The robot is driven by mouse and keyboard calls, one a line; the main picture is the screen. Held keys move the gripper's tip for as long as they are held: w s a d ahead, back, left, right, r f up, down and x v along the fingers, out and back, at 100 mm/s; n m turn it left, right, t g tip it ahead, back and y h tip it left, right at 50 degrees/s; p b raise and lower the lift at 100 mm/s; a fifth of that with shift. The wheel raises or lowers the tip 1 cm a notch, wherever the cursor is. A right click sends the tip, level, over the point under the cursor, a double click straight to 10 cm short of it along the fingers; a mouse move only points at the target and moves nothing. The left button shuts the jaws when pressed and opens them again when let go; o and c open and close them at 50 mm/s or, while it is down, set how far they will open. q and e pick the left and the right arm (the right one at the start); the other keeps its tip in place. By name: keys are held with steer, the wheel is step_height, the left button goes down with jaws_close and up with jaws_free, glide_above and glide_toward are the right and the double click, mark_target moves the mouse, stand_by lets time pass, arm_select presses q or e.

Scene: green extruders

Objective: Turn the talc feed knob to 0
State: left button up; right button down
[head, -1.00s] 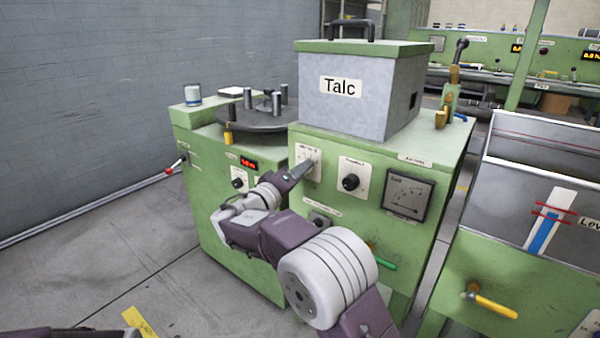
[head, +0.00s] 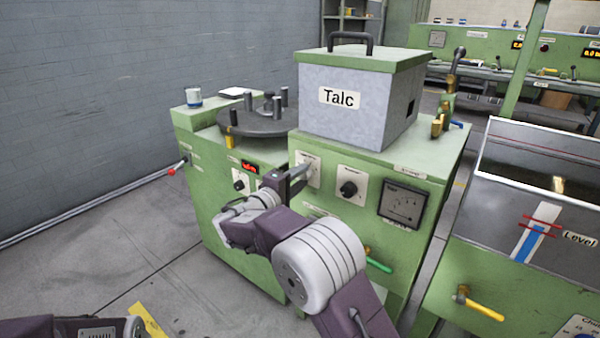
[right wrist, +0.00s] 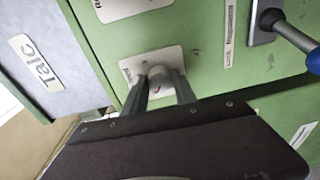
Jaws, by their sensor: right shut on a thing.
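The talc machine has a grey hopper (head: 335,125) marked "Talc" on top of its green cabinet. My right gripper (head: 304,172) reaches the white knob plate (head: 313,176) at the upper left of the cabinet front. In the right wrist view the two fingers of my right gripper (right wrist: 166,83) are shut on a light grey knob (right wrist: 157,74), one finger on each side. A small red mark shows by the knob on its plate (right wrist: 137,68). The scale and label are too small to read. My left gripper is out of view.
A black knob (head: 348,189) on its own plate and a dial gauge (head: 404,203) sit to the right. A green-handled valve (head: 378,265) is lower down. A round table with posts (head: 252,124) stands left of the hopper. The floor at left is clear.

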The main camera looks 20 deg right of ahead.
steer(key=shift+n+p, duration=0.3)
steer(key=shift+n, duration=0.1)
steer(key=c, duration=1)
jaws_free()
